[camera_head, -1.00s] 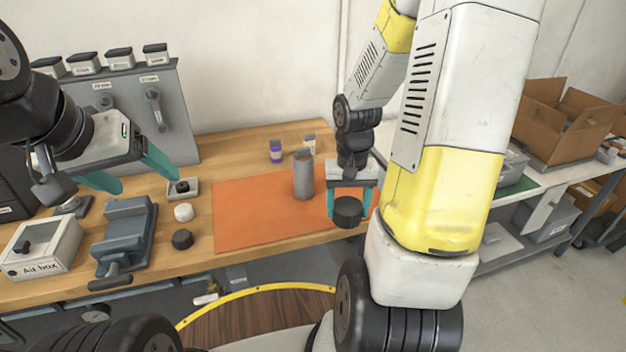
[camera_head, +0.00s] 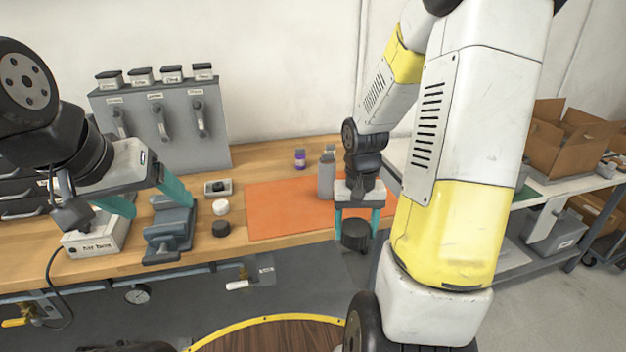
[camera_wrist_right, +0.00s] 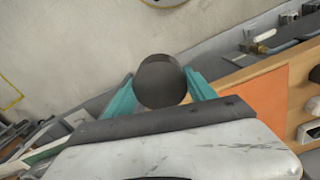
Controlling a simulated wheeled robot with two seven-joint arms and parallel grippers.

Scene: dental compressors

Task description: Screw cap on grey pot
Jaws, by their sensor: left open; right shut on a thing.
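The grey pot (camera_head: 326,177) stands upright on the orange mat, with its top visible in the head view. My right gripper (camera_head: 357,228) is shut on a dark round cap (camera_head: 355,236), in front of and slightly right of the pot, apart from it. The wrist view also shows the dark cap (camera_wrist_right: 161,82) between the teal fingers of the right gripper (camera_wrist_right: 160,88). My left gripper (camera_head: 156,203) is open and empty, above the left side of the bench near the blue-grey vise.
The orange mat (camera_head: 275,222) is mostly clear. Left of it lie a white cap (camera_head: 220,207), another black cap (camera_head: 221,229) and a small tray (camera_head: 217,195). The vise (camera_head: 168,235) and a white box (camera_head: 92,242) stand further left. A purple-labelled bottle (camera_head: 299,160) stands behind.

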